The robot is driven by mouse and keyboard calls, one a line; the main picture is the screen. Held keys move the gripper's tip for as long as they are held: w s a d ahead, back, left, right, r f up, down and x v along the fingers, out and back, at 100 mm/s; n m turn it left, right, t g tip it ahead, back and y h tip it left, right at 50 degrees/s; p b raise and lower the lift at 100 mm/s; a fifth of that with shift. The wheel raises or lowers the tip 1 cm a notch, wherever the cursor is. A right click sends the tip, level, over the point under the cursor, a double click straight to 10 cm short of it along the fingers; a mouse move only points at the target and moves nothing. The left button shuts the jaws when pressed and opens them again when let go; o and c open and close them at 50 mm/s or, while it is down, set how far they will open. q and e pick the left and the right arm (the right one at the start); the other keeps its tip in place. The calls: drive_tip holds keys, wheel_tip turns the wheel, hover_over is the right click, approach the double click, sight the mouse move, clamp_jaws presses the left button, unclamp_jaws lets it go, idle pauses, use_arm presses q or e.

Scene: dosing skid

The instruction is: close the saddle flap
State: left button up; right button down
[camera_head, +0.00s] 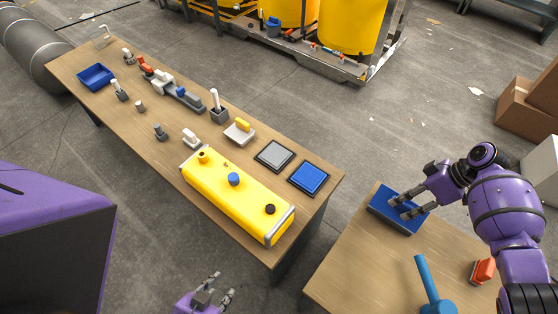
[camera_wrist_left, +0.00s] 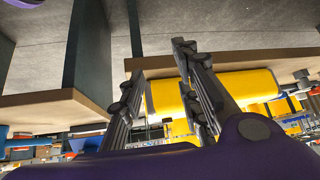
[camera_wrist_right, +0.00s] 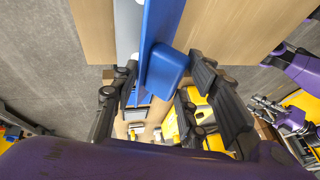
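A blue flat piece on a grey base (camera_head: 393,218), which looks like the saddle flap, lies at the back of the right-hand table. In the right wrist view it shows as a blue plate with a raised blue block (camera_wrist_right: 166,72). My right gripper (camera_head: 399,206) is over it with its fingers apart. In the right wrist view its fingertips (camera_wrist_right: 164,72) are on either side of the block; whether they touch it I cannot tell. My left gripper (camera_head: 222,284) is open and empty, in front of the long table. In the left wrist view its fingers (camera_wrist_left: 160,65) stand apart.
The long table (camera_head: 330,172) holds a yellow tank (camera_head: 225,208), a blue pad (camera_head: 309,178), a grey pad (camera_head: 274,156) and several small fittings. On the right-hand table (camera_head: 345,265) are a blue upright handle (camera_head: 428,280) and an orange-red part (camera_head: 483,271). A gap separates the tables.

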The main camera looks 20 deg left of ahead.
drive_tip(key=shift+w+d+f, duration=0.25)
drive_tip(key=shift+w+f, duration=0.2)
drive_tip(key=shift+w, duration=0.05)
drive_tip(key=w+f+b, duration=0.2)
drive_tip(key=b, duration=0.1)
drive_tip(key=shift+d, duration=0.3)
drive_tip(key=shift+w, duration=0.15)
drive_tip(key=shift+r, duration=0.2)
drive_tip(key=c, duration=1.3)
unclamp_jaws()
